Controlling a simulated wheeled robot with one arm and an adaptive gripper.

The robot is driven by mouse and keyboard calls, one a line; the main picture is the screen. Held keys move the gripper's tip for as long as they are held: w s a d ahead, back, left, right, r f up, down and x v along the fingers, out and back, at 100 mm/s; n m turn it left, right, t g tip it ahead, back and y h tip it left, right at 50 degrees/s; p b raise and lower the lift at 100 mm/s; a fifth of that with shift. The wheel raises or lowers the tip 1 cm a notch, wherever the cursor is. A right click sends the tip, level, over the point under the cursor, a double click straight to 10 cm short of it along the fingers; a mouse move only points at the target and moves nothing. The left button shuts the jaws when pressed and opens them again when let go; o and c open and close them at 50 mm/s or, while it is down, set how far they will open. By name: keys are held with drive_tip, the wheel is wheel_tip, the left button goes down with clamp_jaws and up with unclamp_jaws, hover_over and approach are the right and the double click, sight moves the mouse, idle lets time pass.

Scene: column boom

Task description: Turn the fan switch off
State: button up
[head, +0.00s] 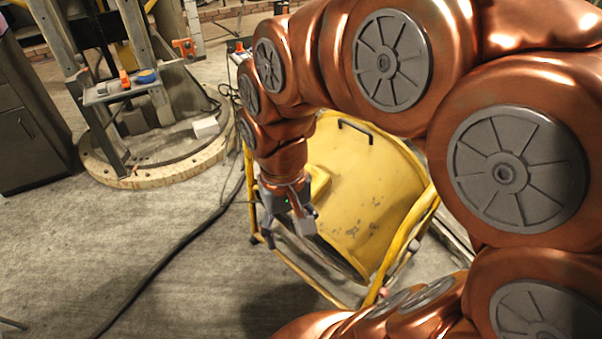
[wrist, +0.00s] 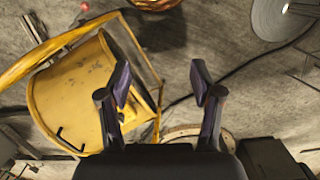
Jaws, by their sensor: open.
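The fan is a yellow drum (head: 365,185) in a yellow tube frame, and it stands on the floor behind my arm in the head view. It also shows at the left of the wrist view (wrist: 70,90). A yellow box (head: 319,182) sits on the drum's left side, close to my gripper. I cannot make out the switch itself in either view. My gripper (head: 287,232) points down by the frame's left side, with its fingers apart and nothing between them.
A round wooden-edged base (head: 160,170) carries posts and a small shelf (head: 120,88) with tools. A dark cabinet (head: 30,110) stands at the far left. A black cable (head: 170,255) crosses the floor. The floor left of the fan is otherwise mostly clear.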

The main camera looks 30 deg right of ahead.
drive_tip(key=w+d+f+m+b, duration=0.3)
drive_tip(key=w+m, duration=0.1)
drive_tip(key=w, duration=0.8)
drive_tip(key=w+d+f+m+b, duration=0.2)
drive_tip(key=w+d+f+m, duration=0.1)
drive_tip(key=w+d, duration=0.3)
drive_tip(key=w+d+f+m+t+b, duration=0.1)
drive_tip(key=w+d+f+m+b, duration=0.1)
drive_tip(key=w+d+f+m, duration=0.2)
drive_tip(key=w+d+f+m+b, duration=0.2)
drive_tip(key=w+d+f+m, duration=0.2)
drive_tip(key=d, duration=0.6)
drive_tip(key=shift+w+d+f+t+b, duration=0.2)
drive_tip(key=shift+w+f, duration=0.45)
drive_tip(key=shift+w, duration=0.25)
drive_tip(key=shift+w+d+f+t+b, duration=0.15)
drive_tip(key=shift+w+f, duration=0.45)
drive_tip(key=shift+w, duration=0.3)
drive_tip(key=shift+w+d+f, duration=0.1)
drive_tip(key=shift+d+f, duration=0.1)
drive_tip(key=shift+f, duration=0.1)
drive_tip(key=shift+f+p, duration=0.5)
drive_tip(key=shift+f, duration=3.2)
drive_tip(key=c, duration=1.1)
